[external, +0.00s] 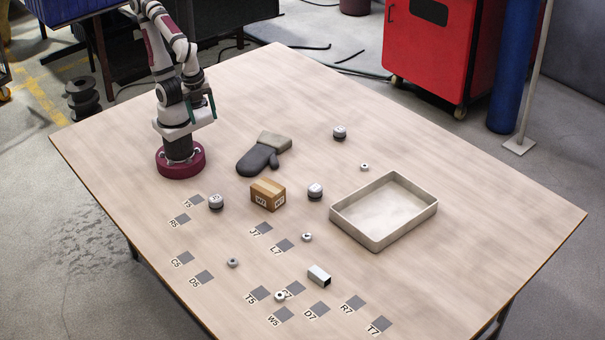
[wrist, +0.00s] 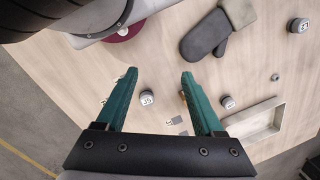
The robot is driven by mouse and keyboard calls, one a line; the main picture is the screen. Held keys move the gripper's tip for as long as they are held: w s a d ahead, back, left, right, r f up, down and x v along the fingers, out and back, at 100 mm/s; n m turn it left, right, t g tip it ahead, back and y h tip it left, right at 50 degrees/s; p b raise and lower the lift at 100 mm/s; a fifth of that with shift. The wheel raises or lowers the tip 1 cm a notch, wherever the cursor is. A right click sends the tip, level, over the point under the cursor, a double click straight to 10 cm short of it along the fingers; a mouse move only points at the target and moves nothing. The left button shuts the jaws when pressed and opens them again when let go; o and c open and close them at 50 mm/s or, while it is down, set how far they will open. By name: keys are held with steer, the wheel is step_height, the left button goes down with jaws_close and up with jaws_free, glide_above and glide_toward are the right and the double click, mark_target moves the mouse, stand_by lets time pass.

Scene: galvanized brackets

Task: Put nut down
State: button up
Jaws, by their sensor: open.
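My gripper (external: 202,108) is raised near my base, high above the table. In the wrist view its two teal fingers (wrist: 160,76) stand wide apart with nothing between them. Several small grey nut-like rings lie on the table: one near the tray's back corner (external: 364,167), one in front of the cardboard box (external: 307,237), one at front left (external: 233,262), and one among the front labelled squares (external: 280,296). The wrist view shows a small nut-like piece (wrist: 275,77) right of the fingers. I cannot tell which nut the task means.
A cardboard box (external: 268,195), a dark mitt (external: 258,160), a beige tray (external: 345,231) and a square metal tube (external: 318,275) stand on the table. Round grey knobs (external: 216,202) stand around them. Grey labelled squares (external: 205,277) line the front. The far right of the table is clear.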

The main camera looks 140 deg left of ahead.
steer(key=w+d+f+n+g+h, duration=0.1)
steer(key=w+d+n+h, duration=0.2)
steer(key=w+n, duration=0.3)
steer(key=w+d+f+n+g+h, duration=0.1)
steer(key=w+d+n+h, duration=0.15)
steer(key=w+n, duration=0.45)
steer(key=n+t+h, duration=0.4)
steer(key=n+h, duration=0.4)
steer(key=n, duration=0.4)
glide_toward(231, 264)
steer(key=shift+n+t, duration=0.3)
steer(key=shift+n, duration=0.1)
steer(key=x, duration=0.3)
steer(key=s+x, duration=0.1)
steer(key=x, duration=0.1)
steer(key=shift+d+f, duration=0.2)
steer(key=shift+f, duration=0.4)
steer(key=shift+w+d+f, duration=0.1)
steer(key=shift+d+f, duration=0.05)
steer(key=shift+d, duration=0.2)
jaws_close()
